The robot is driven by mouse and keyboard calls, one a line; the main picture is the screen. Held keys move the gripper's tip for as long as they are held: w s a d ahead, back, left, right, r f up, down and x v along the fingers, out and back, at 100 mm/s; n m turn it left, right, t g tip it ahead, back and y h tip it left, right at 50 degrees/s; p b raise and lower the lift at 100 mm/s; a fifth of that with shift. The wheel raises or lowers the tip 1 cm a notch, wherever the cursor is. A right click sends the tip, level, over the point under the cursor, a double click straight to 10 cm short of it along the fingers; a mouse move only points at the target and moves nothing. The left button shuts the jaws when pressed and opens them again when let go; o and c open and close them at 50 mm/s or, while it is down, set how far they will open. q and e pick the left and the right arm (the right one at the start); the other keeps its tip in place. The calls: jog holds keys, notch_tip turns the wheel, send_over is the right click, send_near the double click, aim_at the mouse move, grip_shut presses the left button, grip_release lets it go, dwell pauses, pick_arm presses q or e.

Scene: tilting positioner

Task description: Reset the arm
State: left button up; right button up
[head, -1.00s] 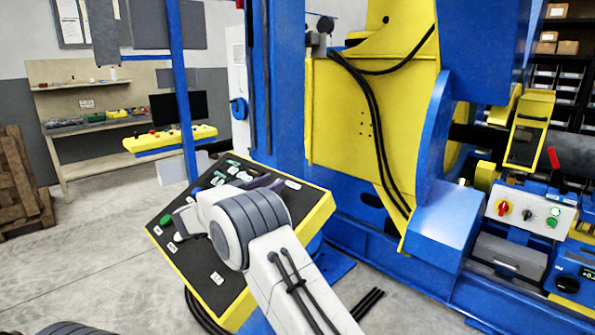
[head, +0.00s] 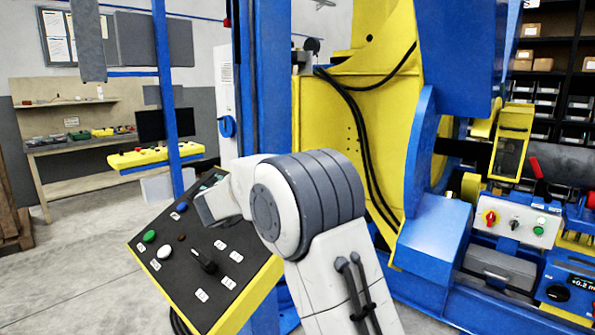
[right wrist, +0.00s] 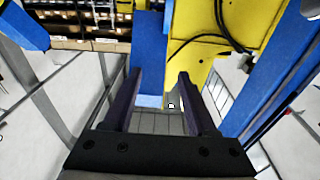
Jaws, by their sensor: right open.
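The tilting positioner stands at centre right, with a yellow body (head: 330,140) and a blue frame (head: 455,50). A sloped black control panel (head: 190,265) with a yellow edge stands before it. It carries green, white and blue buttons and a black selector (head: 204,262). My right arm crosses in front of the panel, and its wrist covers the panel's upper right part. The right gripper's fingers cannot be made out in the head view. In the right wrist view my right gripper (right wrist: 159,73) is open, its dark fingers apart with nothing between them. My left gripper is not in view.
A switch box (head: 514,222) with red, black and green controls sits at the right. A yellow button console (head: 155,156) hangs on a blue post (head: 170,100). A workbench (head: 80,145) stands at the back left. The floor at left is clear.

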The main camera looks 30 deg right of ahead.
dwell(0.3)
